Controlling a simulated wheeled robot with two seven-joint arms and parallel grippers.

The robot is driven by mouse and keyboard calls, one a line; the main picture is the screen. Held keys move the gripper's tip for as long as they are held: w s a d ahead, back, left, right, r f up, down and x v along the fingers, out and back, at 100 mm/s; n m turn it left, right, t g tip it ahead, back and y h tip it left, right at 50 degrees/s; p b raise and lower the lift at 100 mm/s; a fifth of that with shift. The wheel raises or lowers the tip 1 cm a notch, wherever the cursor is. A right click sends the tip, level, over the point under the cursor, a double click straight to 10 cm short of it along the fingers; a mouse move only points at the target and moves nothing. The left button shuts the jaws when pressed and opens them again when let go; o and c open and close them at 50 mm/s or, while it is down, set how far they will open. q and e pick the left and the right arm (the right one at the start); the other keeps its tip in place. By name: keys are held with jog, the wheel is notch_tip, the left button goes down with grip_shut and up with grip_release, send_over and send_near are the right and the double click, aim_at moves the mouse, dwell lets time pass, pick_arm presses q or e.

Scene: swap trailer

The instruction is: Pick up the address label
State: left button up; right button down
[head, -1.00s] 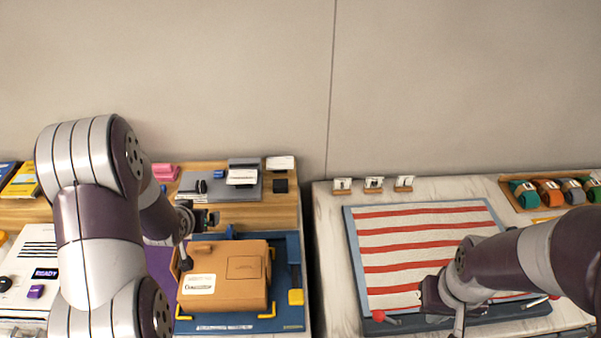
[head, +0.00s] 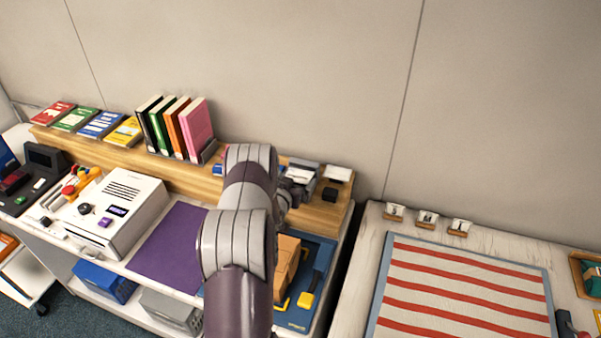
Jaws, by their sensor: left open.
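A small white label (head: 298,175) shows on a grey printer-like device on the wooden shelf; I cannot read it. I cannot tell for certain which is the address label. My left gripper (head: 297,189) is open, close in front of the grey device; its fingertips are small and partly hidden by my wrist. A dark part at the lower right edge seems to be my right gripper (head: 565,324), mostly cut off.
Books (head: 178,128) stand on the shelf to the left. A white machine (head: 108,212) and purple mat (head: 168,248) lie below them. A brown box (head: 287,262) sits on a blue board (head: 322,262), partly behind my arm. A striped mat (head: 465,290) covers the right table.

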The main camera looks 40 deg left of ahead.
aim_at(296, 178)
pick_arm(q)
jog(key=shift+a+x, duration=0.25)
jog(key=shift+x, duration=0.95)
jog(key=shift+w+a+f, duration=0.15)
jog(key=shift+a+f, duration=0.1)
jog(key=shift+a, duration=0.05)
jog(key=shift+d, duration=0.1)
jog(key=shift+c, duration=0.3)
jog(key=shift+d+r, duration=0.15)
jog(key=shift+d, duration=0.05)
jog(key=c, duration=0.6)
jog(key=shift+a, duration=0.1)
jog(key=shift+c, duration=0.3)
pick_arm(e)
jog(key=shift+s+a+r, duration=0.15)
jog(key=shift+a+r, duration=0.15)
jog(key=shift+r, duration=0.35)
jog(key=shift+a, duration=0.1)
